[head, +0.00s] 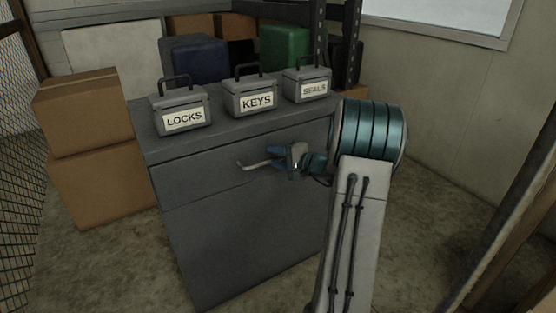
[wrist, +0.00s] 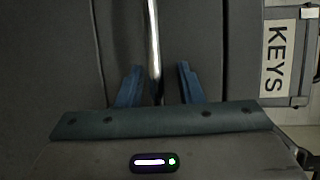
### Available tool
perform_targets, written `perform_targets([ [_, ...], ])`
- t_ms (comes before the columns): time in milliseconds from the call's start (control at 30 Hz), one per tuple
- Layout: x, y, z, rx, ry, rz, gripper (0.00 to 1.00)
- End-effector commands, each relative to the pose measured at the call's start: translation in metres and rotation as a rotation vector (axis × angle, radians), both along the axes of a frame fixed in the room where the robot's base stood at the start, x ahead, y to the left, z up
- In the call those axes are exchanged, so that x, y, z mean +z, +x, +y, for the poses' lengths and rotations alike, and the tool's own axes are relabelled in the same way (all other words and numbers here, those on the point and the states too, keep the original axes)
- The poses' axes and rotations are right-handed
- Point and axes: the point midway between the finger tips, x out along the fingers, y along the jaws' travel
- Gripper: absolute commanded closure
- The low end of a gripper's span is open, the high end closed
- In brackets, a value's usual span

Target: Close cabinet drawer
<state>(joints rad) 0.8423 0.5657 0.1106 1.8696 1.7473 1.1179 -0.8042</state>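The grey cabinet (head: 245,235) stands in front of me with its drawer (head: 200,177) along the upper front. The drawer front looks nearly flush with the cabinet; I cannot tell how far out it is. A metal bar handle (head: 254,165) runs across the drawer front, its right part hidden by my gripper (head: 287,161). In the wrist view, the handle (wrist: 153,45) passes between the two blue fingers of my gripper (wrist: 158,85). The fingers are apart, with visible space on both sides of the bar.
Three grey boxes labelled LOCKS (head: 183,112), KEYS (head: 252,98) and SEALS (head: 308,85) stand on the cabinet top. Stacked cardboard boxes (head: 85,115) stand to the left. Blue (head: 196,62) and green (head: 285,44) bins are behind. Bare floor shows right of my arm.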

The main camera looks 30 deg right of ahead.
Motion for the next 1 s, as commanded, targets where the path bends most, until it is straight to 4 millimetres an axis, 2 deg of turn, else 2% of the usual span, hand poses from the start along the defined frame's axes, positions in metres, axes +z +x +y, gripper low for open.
perform_targets([
  [267, -0.002, -0.004, -0.003, -0.004, 0.001, 0.004, 0.66],
  [433, 0.002, -0.016, -0.01, -0.005, 0.001, 0.004, 0.66],
  [800, 0.018, -0.089, -0.039, -0.004, 0.0, 0.004, 0.66],
  [1000, 0.023, -0.117, -0.05, -0.001, 0.002, 0.003, 0.66],
])
